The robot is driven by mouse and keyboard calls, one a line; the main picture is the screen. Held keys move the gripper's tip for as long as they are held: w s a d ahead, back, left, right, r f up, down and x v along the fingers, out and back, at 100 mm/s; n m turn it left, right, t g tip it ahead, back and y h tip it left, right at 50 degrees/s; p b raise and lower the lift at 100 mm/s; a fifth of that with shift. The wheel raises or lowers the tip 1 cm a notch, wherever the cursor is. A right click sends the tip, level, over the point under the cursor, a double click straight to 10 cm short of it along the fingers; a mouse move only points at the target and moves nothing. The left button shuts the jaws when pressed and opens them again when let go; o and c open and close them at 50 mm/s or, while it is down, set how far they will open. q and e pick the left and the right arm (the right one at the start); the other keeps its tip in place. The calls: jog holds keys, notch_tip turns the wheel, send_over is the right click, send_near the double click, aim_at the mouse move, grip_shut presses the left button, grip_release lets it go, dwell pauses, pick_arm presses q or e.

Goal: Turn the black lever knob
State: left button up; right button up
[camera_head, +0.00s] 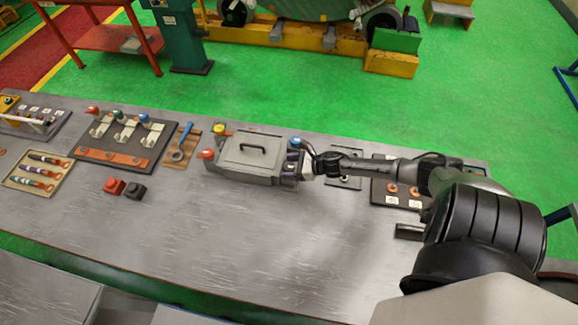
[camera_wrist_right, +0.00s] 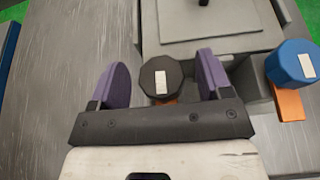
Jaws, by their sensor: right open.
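The black lever knob (camera_wrist_right: 158,84) has a small white label and sits on an orange lever at the side of the grey box (camera_head: 225,163). In the right wrist view my right gripper (camera_wrist_right: 164,75) is open, with one purple finger on each side of the knob and a gap on both sides. My left gripper is not in view.
A blue knob (camera_wrist_right: 292,66) on an orange lever is close to the right finger; it also shows in the head view (camera_head: 295,142). Red (camera_head: 206,154) and yellow (camera_head: 219,129) knobs are at the box's left. The front of the table (camera_head: 190,235) is clear.

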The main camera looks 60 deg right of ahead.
jog(key=shift+w+f, duration=0.15)
jog(key=shift+w, duration=0.15)
jog(key=shift+c, duration=0.3)
jog(key=c, duration=0.9)
jog(key=shift+a, duration=0.1)
